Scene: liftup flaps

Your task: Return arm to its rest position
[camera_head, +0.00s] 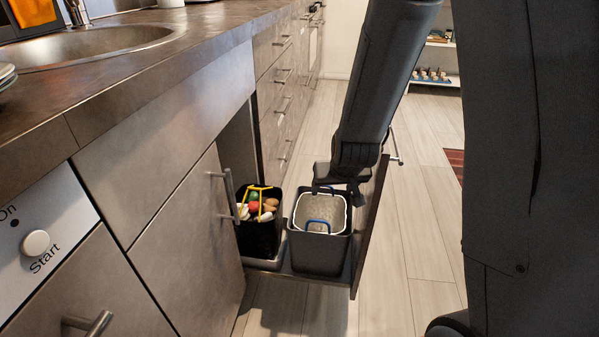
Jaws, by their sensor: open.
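My gripper (340,180) hangs at the end of my dark arm, low over the grey bin (322,257) of a pulled-out drawer. Its fingers are small and dark in this view, and no object shows between them. I cannot tell whether it touches the bin's rim or the drawer front (371,225) just to its right. The grey bin has a white inner bucket (320,212) with a blue handle. My upper arm links fill the right side of the picture.
A black bin (260,235) with colourful items stands left of the grey one. A closed cabinet door (190,250) and the countertop (150,50) with a sink (95,43) are at left. The wooden floor (420,230) right of the drawer is mostly clear. A shelf (435,78) stands far back.

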